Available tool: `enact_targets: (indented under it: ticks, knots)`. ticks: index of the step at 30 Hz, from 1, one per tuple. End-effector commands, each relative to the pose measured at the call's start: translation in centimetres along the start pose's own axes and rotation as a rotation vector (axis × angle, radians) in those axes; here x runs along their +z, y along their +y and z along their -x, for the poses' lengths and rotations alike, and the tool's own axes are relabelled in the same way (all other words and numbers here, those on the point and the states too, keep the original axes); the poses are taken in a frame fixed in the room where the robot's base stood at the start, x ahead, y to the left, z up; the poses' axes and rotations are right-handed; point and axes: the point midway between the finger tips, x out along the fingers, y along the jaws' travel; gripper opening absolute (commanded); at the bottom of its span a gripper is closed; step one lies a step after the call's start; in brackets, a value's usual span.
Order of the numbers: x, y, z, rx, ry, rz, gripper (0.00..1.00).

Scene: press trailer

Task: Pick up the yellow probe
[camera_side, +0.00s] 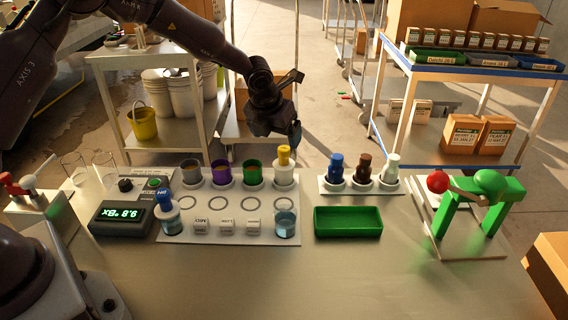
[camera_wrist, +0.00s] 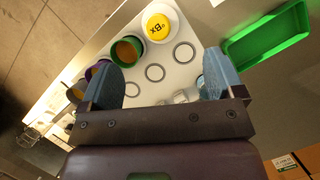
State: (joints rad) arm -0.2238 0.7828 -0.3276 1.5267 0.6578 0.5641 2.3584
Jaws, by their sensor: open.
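The yellow probe (camera_side: 284,155) stands upright in the white cup at the right end of the back row of cups on the white board. In the wrist view its round yellow top (camera_wrist: 158,27) with dark lettering faces the camera. My gripper (camera_side: 292,133) hangs above and behind that cup, apart from the probe. In the wrist view my gripper (camera_wrist: 160,82) is open, its two blue-grey fingers wide apart with nothing held between them. The yellow top lies beyond the fingers, near the top of that view.
Green (camera_side: 252,172) and purple (camera_side: 220,172) cups stand left of the probe's cup. A glass of bluish liquid (camera_side: 286,223) stands in front. Blue, brown and white-topped probes (camera_side: 364,170) stand to the right, behind a green tray (camera_side: 347,221). The front table area is clear.

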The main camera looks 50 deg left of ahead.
Motion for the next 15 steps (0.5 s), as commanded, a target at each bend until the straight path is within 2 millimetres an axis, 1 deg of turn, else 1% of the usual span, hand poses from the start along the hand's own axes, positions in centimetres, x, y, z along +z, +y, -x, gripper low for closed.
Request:
enact_targets:
  ticks: [1,4,6,11,14,15]
  knots:
    - [-0.1,0.0,-1.1,0.000,0.003,0.000,0.88]
    - [-0.1,0.0,-2.8,0.000,0.002,0.002,0.88]
    - [-0.1,0.0,-3.7,0.001,0.002,0.003,0.88]
    - [0.0,0.0,-4.6,0.001,0.001,0.003,0.88]
    - [0.0,0.0,-5.8,0.001,0.002,0.003,0.88]
    - [0.0,0.0,-6.5,0.001,0.003,0.003,0.88]
